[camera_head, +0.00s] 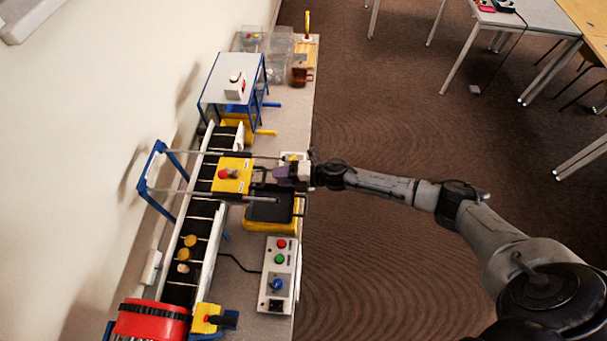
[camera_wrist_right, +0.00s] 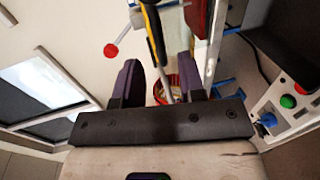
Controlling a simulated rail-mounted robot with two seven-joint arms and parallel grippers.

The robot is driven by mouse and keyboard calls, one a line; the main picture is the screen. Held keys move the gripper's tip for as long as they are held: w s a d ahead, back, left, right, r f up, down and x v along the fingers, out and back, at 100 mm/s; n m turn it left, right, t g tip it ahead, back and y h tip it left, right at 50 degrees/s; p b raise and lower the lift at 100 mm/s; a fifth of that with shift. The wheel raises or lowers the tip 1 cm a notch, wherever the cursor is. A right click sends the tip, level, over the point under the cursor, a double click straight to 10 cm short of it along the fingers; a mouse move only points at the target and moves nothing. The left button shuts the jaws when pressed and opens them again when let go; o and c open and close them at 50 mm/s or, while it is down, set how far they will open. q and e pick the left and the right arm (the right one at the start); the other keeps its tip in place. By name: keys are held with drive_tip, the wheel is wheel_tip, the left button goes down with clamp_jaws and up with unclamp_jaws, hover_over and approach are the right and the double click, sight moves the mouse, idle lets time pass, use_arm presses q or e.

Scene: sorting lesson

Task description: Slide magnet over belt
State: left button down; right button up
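The magnet is a yellow block (camera_head: 232,175) with a red knob on top, carried on two grey rods over the dark conveyor belt (camera_head: 205,208). The rods run from a blue frame at the wall side towards the near side. My right gripper (camera_head: 285,173) is at the near side of the yellow block, by the rods. In the right wrist view its two purple-and-dark fingers (camera_wrist_right: 160,85) stand apart. A grey and yellow-black bar (camera_wrist_right: 152,35) shows in the gap, with space beside it; contact cannot be made out. My left gripper is not in view.
Several small round pieces (camera_head: 187,246) lie on the belt. A dark tray (camera_head: 268,207) on a yellow base and a button box (camera_head: 280,275) stand beside it. A blue-framed grey-topped housing (camera_head: 229,80) stands over the far end.

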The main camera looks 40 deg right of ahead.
drive_tip(key=v, duration=0.8)
drive_tip(key=shift+b, duration=0.35)
